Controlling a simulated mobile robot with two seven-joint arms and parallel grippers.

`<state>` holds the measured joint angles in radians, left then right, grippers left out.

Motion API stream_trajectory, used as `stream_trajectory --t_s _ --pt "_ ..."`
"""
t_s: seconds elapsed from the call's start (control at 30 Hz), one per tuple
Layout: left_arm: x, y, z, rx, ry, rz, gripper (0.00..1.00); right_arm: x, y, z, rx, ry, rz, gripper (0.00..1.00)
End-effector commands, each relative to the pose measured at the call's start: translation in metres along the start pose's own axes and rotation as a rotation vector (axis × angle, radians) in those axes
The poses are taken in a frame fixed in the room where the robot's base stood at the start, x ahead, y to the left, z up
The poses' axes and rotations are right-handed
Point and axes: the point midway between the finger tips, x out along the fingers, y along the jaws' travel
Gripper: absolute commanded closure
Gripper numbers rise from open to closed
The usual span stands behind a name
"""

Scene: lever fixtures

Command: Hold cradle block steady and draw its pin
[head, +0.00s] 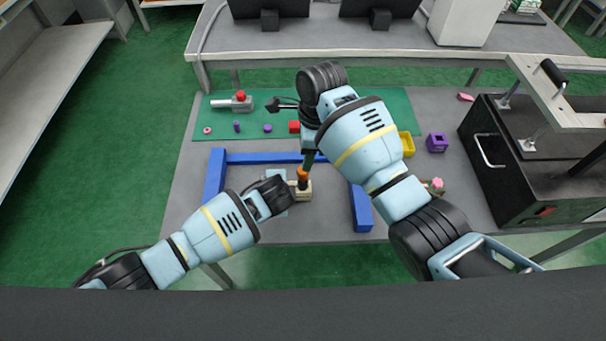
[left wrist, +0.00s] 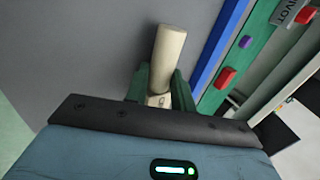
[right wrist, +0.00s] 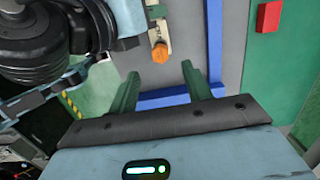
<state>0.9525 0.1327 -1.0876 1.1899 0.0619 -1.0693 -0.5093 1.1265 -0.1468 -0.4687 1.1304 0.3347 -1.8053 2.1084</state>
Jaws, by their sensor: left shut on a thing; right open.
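The cradle block (head: 304,195) is a small beige block on the grey table, inside the blue frame. Its pin has an orange head (head: 302,173) standing at the block. My left gripper (head: 289,188) is shut on the block from the left; its green fingers close on the beige piece in the left wrist view (left wrist: 158,100), where a pale cylinder juts out beyond them. My right gripper (head: 308,160) is open and empty, just above the pin. In the right wrist view the orange head (right wrist: 160,53) lies just beyond the open fingertips (right wrist: 160,72), not between them.
Blue bars (head: 262,158) border the block behind and on both sides. A green mat (head: 345,102) holds a grey-and-red lever fixture (head: 234,102) and small coloured parts. A yellow piece (head: 407,144) and purple block (head: 437,142) stand right. A black press-like machine (head: 535,160) fills the far right.

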Motion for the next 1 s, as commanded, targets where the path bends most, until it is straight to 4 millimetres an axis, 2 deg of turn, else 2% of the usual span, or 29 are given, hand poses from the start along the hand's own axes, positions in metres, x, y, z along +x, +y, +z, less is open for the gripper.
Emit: stream_trajectory --t_s 0.6,0.8,1.0 --pt "0.000 0.000 0.000 0.000 0.000 0.001 1.00 0.079 0.001 -0.001 0.000 0.002 0.002 0.51" --pt "0.000 0.001 0.000 0.000 0.000 0.001 1.00 0.096 0.000 0.000 -0.001 0.000 0.000 0.51" --pt "0.000 0.001 0.000 0.000 0.000 0.001 1.00 0.103 0.000 0.000 -0.001 0.000 -0.001 0.51"
